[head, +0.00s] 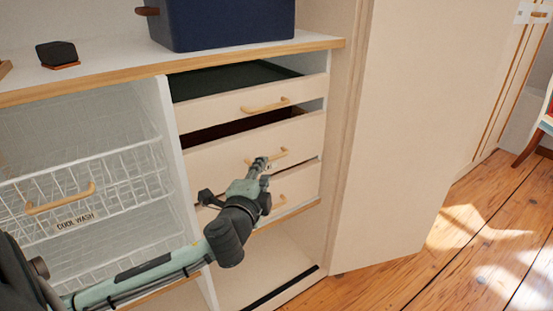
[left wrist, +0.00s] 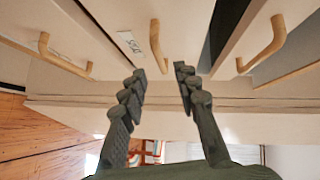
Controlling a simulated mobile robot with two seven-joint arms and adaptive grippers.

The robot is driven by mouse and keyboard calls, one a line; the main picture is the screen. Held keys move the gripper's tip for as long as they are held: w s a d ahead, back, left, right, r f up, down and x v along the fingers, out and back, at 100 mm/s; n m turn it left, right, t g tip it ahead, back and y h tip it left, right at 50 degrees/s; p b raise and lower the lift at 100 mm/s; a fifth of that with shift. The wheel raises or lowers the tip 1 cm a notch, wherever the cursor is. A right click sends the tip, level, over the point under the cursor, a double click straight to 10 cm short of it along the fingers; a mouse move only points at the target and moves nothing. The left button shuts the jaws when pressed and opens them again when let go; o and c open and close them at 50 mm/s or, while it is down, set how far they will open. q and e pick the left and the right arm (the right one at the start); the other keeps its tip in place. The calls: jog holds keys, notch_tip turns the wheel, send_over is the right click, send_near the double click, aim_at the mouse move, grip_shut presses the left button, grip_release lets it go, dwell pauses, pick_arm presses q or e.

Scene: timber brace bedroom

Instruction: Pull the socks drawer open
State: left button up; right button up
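A stack of three pale drawers stands in the wardrobe. The middle drawer (head: 220,160) has a small white label (left wrist: 130,42), only partly legible, beside its wooden handle (left wrist: 160,48). In the head view this handle (head: 277,155) is partly behind my left gripper (head: 262,164). My left gripper (left wrist: 160,78) is open, with its two fingers apart and the handle beyond and between their tips. I see no grip on the handle. The middle drawer stands slightly out, with a dark gap above its front. My right gripper is not in view.
The top drawer (head: 225,107) also stands partly out above, with its own handle (head: 265,105). The bottom drawer handle (head: 272,203) is just below my gripper. Wire baskets (head: 85,180) are left; an open wardrobe door (head: 400,150) is right. A blue box (head: 225,22) sits on the shelf.

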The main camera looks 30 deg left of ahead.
pick_arm(q)
jog(key=x, duration=0.5)
jog(key=shift+w+a, duration=0.15)
jog(key=shift+w, duration=0.2)
grip_shut()
